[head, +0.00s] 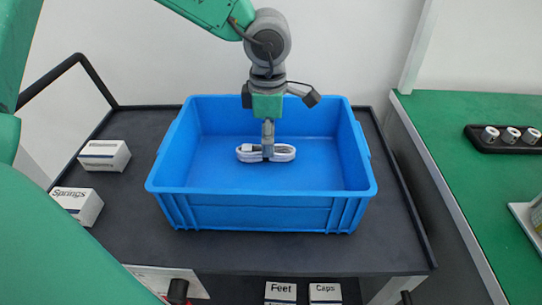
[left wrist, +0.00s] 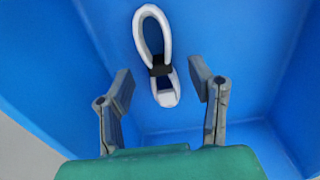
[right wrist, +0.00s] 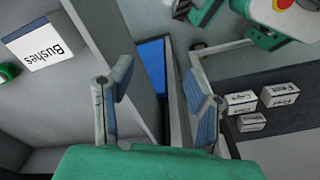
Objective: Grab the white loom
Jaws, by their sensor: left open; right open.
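The white loom (head: 281,153) is a coiled white cable with a dark band around its middle. It lies in the blue bin (head: 270,210), and in the left wrist view the loom (left wrist: 151,35) shows with a white connector at its lower end. My left gripper (head: 268,150) points down over the loom and hides its middle in the head view. In the left wrist view the left gripper (left wrist: 160,85) is open, its fingers either side of the loom's lower part and apart from it. My right gripper (right wrist: 160,90) is open and empty, away from the bin.
The bin stands on a dark cart top (head: 395,225). White boxes (head: 104,155) sit left of it, one labelled Springs (head: 77,204). Boxes labelled Feet (head: 280,292) and Caps (head: 325,292) are in front. A green table (head: 470,170) is at right. A Bushes box (right wrist: 42,42) shows in the right wrist view.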

